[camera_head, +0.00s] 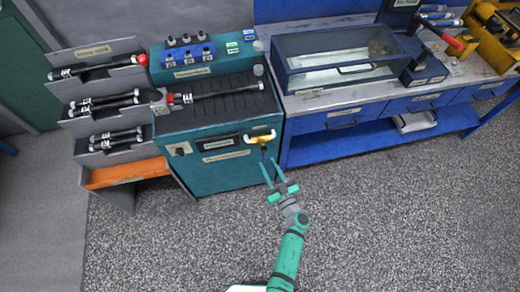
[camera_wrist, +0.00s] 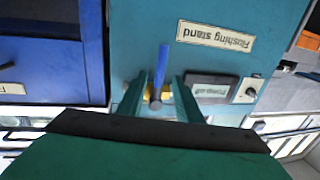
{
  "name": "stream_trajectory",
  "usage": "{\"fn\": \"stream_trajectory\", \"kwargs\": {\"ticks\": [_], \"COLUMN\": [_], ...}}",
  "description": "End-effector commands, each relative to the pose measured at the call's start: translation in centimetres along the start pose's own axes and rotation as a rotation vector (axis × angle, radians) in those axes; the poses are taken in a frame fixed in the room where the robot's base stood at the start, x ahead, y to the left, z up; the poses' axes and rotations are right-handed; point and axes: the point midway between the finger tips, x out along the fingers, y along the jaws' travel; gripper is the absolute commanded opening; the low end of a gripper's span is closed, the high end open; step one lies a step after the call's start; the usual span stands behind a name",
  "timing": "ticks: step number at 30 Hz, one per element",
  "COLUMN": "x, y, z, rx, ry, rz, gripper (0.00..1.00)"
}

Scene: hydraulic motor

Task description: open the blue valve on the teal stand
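The teal stand (camera_head: 225,172) stands left of centre, and its teal front fills much of the wrist view (camera_wrist: 140,30). Its label reads "Flushing stand", upside down in the wrist view. A valve with a yellow body (camera_head: 262,138) sits at the right of the stand's front. In the wrist view a blue lever (camera_wrist: 162,62) with a grey round end stands out from the yellow part (camera_wrist: 152,93). My gripper (camera_head: 271,163) is open just in front of the valve. In the wrist view its fingers (camera_wrist: 159,82) stand either side of the lever, with gaps visible; I cannot tell whether either touches.
A grey rack (camera_head: 110,100) with black hoses and an orange shelf (camera_head: 128,173) stands left. A blue workbench (camera_head: 330,145) with a glass-sided tank (camera_head: 340,62) stands right. A black gauge panel (camera_wrist: 212,88) is beside the valve. The speckled floor in front is clear.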

Motion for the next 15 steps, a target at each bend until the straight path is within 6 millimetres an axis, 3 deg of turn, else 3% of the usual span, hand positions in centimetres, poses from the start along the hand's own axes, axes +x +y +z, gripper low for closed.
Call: {"fn": "stream_trajectory", "kwargs": {"ticks": [9,15], "x": [5.7,8.2], "y": [0.0,0.0], "z": [-0.2,-0.1], "rx": [0.000,-0.001], "ry": [0.003,0.002], "rz": [-0.001,0.000], "gripper": [0.32,0.32]}}
